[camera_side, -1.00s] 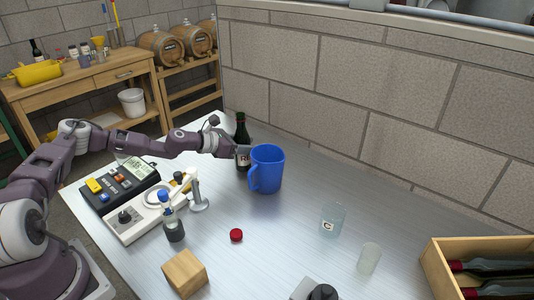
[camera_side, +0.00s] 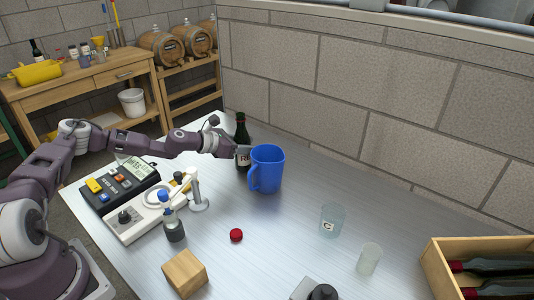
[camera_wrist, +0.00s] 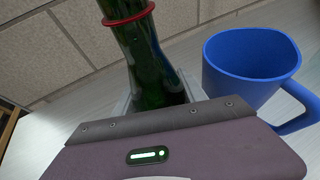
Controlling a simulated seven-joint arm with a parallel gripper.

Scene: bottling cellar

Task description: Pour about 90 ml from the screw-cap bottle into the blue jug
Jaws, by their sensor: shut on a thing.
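The dark green bottle (camera_side: 241,130) stands upright behind and left of the blue jug, with a pale label low on its body. In the wrist view the bottle (camera_wrist: 143,55) has a red ring on its neck, and its top is out of frame. My gripper (camera_side: 238,152) is shut on the bottle; in the wrist view its jaws (camera_wrist: 155,98) are at the bottle's sides. The blue jug (camera_side: 267,167) stands upright on the bench, apart from the bottle, and shows right of it in the wrist view (camera_wrist: 250,60). A red cap (camera_side: 236,235) lies on the bench.
A balance (camera_side: 140,214) and a small bottle with a blue top (camera_side: 173,222) stand left. A wooden block (camera_side: 185,273), a glass beaker (camera_side: 332,220), a frosted cup (camera_side: 369,259) and a wooden crate (camera_side: 436,270) stand in front and right. A block wall rises behind.

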